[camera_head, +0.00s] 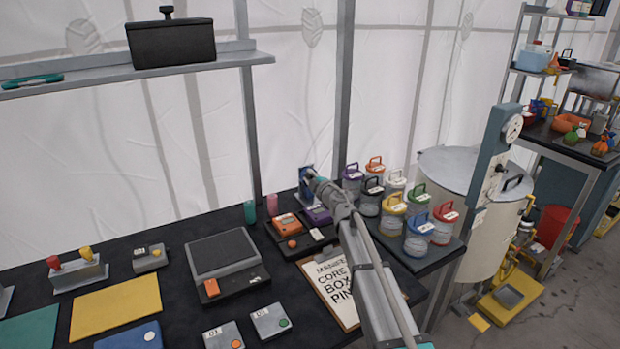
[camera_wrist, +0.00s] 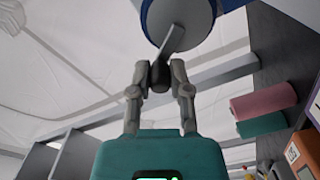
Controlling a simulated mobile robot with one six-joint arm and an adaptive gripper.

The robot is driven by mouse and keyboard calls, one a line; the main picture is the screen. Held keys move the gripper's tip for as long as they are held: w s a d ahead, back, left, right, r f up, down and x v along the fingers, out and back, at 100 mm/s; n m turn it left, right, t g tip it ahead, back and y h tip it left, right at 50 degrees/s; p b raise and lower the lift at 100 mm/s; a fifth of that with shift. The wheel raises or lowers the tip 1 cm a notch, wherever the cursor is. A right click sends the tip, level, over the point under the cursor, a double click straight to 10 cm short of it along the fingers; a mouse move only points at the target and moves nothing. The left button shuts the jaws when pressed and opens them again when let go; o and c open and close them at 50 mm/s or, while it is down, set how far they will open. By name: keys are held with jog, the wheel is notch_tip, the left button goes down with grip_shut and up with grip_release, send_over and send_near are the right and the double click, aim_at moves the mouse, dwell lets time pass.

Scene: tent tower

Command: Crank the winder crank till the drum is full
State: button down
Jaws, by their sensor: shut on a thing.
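The winder (camera_head: 306,184) is a small blue unit at the back edge of the dark bench in the head view, partly hidden by my arm. In the wrist view its drum (camera_wrist: 200,12) shows at the top as a round grey face with a blue rim, cut off by the frame. The grey crank (camera_wrist: 173,39) slants from the drum face down to a dark knob (camera_wrist: 160,76). My gripper (camera_wrist: 160,68) is shut on this knob, one finger on each side. How full the drum is cannot be told from these views.
Pink and teal cylinders (camera_head: 249,212) stand left of the winder. Several lidded jars (camera_head: 417,235) stand close on its right. A clipboard (camera_head: 333,290) lies under my arm. A scale-like box (camera_head: 222,255) sits to the left, and a shelf (camera_head: 235,57) hangs above.

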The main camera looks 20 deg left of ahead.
jog(key=c, duration=0.6)
grip_release()
jog(key=shift+o, duration=0.2)
jog(key=shift+d, duration=0.1)
jog(key=v, duration=1.2)
jog(key=shift+f, duration=0.15)
